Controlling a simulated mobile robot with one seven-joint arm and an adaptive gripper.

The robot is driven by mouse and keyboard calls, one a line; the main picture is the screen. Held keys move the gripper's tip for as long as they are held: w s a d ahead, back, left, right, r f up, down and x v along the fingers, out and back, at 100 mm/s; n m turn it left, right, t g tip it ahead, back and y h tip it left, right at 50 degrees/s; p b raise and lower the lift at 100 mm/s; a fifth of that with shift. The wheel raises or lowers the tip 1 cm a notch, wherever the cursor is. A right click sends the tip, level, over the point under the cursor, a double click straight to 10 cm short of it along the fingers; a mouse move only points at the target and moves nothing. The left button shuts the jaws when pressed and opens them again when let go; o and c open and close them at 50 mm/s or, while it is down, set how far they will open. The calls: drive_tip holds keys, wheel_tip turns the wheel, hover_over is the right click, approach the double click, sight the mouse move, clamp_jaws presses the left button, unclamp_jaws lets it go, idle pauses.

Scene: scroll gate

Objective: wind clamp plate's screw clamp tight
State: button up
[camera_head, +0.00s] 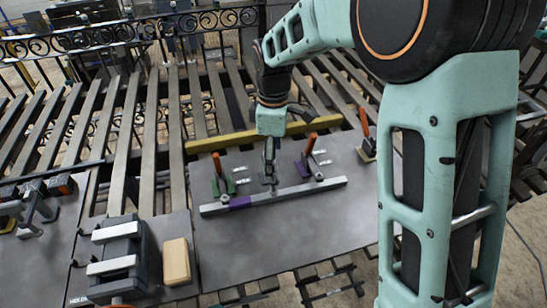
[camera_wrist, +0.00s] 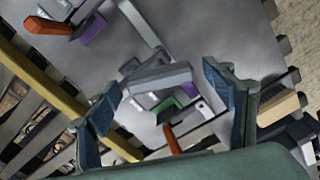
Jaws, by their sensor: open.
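The clamp plate (camera_head: 290,225) is a flat grey plate in the middle of the head view. A long grey bar (camera_head: 290,193) lies across it, with a purple section near its left end. A clamp with a green base and upright orange handle (camera_head: 218,168) stands left, one with a purple base and orange handle (camera_head: 309,147) right. My gripper (camera_head: 269,178) points down between them, close behind the bar. In the wrist view its blue fingers (camera_wrist: 160,80) are spread, with a grey angular piece (camera_wrist: 165,75) seen between them. I cannot tell which part is the screw, nor whether the fingers touch anything.
A dark vise with light jaws (camera_head: 120,245) and a tan block (camera_head: 176,262) stand at the left front. A yellow beam (camera_head: 235,140) runs behind the plate. Another orange handle (camera_head: 364,122) stands at the right. The plate's front is clear.

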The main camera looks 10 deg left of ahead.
drive_tip(key=shift+f, duration=0.3)
drive_tip(key=c, duration=1.2)
drive_tip(key=shift+o, duration=0.2)
drive_tip(key=shift+m, duration=0.3)
